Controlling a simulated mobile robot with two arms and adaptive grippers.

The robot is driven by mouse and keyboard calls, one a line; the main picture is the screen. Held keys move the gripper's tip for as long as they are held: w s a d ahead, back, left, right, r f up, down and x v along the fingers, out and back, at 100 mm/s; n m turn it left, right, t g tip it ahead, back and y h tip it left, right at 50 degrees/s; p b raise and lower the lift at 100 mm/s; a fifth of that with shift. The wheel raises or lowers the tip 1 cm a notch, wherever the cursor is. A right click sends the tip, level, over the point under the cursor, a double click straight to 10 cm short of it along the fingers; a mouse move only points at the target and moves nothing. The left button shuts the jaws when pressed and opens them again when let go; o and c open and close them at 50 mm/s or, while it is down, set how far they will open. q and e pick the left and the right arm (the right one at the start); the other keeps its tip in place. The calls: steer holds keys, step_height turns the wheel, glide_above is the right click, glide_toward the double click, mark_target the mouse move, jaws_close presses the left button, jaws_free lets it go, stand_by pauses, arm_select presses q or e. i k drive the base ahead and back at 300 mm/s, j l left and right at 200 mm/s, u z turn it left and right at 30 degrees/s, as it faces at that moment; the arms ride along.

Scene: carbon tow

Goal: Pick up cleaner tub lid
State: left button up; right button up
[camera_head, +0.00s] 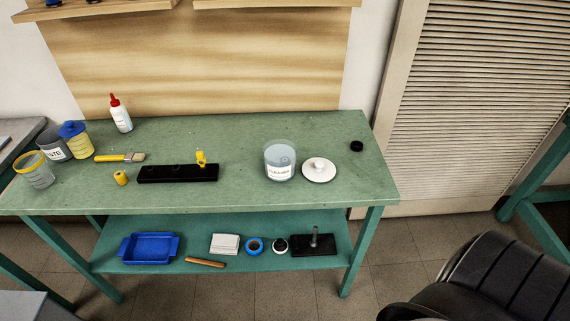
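The cleaner tub (280,163) is a clear, round container with a white label, standing open on the right half of the green workbench (235,142). A white round lid with a knob (319,172) lies flat on the bench just to the right of the tub, apart from it or barely touching; I cannot tell which. Nothing lies on the lid. Neither my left gripper nor my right gripper is in view.
A small black round object (356,146) sits right of the lid. A black rack (178,174), brush (119,157), red-capped bottle (120,114) and several tubs stand to the left. The lower shelf holds a blue tray (149,248). A black chair (490,275) stands at front right.

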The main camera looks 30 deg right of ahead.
mark_target(317, 169)
steer(key=z, duration=1.35)
